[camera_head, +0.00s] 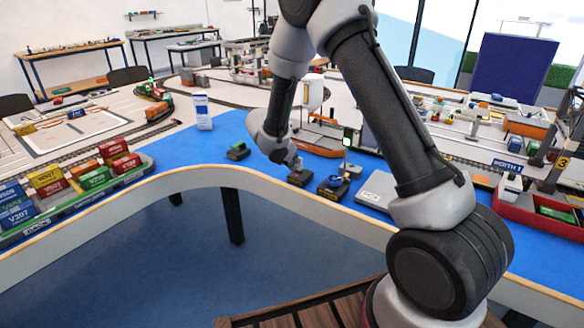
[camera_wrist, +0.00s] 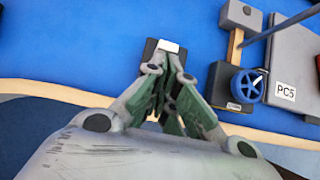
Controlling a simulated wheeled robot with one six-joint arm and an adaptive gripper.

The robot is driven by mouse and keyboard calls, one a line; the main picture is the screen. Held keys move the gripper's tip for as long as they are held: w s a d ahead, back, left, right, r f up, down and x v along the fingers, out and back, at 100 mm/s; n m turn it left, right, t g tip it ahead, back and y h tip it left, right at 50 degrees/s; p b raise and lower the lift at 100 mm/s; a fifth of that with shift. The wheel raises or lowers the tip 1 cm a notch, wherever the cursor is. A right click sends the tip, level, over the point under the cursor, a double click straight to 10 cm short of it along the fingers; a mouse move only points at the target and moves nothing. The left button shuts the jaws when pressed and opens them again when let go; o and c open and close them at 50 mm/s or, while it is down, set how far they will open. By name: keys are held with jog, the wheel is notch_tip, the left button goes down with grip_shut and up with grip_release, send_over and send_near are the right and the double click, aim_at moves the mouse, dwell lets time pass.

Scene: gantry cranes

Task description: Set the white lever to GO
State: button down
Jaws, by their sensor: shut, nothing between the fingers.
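A small dark box (camera_wrist: 150,50) with a white block (camera_wrist: 168,46) on it, which may be the white lever, lies just beyond my fingertips in the wrist view. The box also shows in the head view (camera_head: 300,178) on the blue tabletop. My gripper (camera_wrist: 167,72) is shut and empty, pointing at this box. It hides the box's near part, and I cannot tell whether it touches the white block. In the head view my gripper (camera_head: 296,164) is just above the box. I cannot read a GO mark or the lever's setting.
A dark box with a blue handwheel (camera_wrist: 246,86) stands close on the right, beside a thin post. A grey panel (camera_head: 376,190), marked PC5 in the wrist view, is farther right. The blue tabletop between is clear.

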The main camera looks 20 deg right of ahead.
jog(key=shift+w+d+r+g+y, duration=0.3)
jog(key=shift+w+d+g+y, duration=0.1)
jog(key=shift+y, duration=0.3)
jog(key=shift+s+a+f, duration=0.1)
jog(key=shift+s, duration=0.1)
jog(key=shift+r, duration=0.8)
